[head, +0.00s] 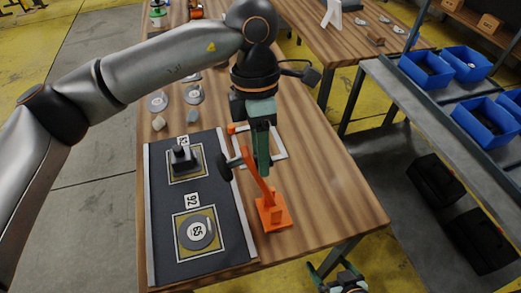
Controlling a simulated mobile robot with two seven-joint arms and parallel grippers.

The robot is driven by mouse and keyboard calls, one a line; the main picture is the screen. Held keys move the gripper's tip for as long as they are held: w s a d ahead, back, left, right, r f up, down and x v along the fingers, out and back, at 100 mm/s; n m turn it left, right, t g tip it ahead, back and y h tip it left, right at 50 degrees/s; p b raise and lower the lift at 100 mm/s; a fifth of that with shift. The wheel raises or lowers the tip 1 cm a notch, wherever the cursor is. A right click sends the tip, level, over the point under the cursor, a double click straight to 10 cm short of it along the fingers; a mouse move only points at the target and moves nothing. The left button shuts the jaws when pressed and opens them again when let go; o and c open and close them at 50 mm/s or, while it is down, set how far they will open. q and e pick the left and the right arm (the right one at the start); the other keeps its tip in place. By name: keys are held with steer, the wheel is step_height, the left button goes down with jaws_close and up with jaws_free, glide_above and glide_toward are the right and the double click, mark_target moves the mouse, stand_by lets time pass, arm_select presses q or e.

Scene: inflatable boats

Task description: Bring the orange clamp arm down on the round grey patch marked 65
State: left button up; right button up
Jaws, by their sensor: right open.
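The round grey patch marked 65 (213,233) lies in a yellow-bordered square on the dark mat (220,205), beside a label reading 92. The orange clamp (273,215) stands on the wooden table right of the mat. Its arm (258,178) is raised, leaning up and left, with a dark round pad (225,167) near its upper end, apart from the patch. My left gripper (262,165) points down beside the upper clamp arm; its fingers overlap, so contact and opening are unclear. My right gripper (337,271) is open and empty, below the table's front edge.
A black press-like object (183,158) stands on the other marked square of the mat. A white frame (280,145) lies behind the clamp. Grey discs (157,102) lie further back. Blue bins (426,69) are on the right shelf. The table right of the clamp is clear.

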arm_select(q)
jaws_close()
stand_by(1.0)
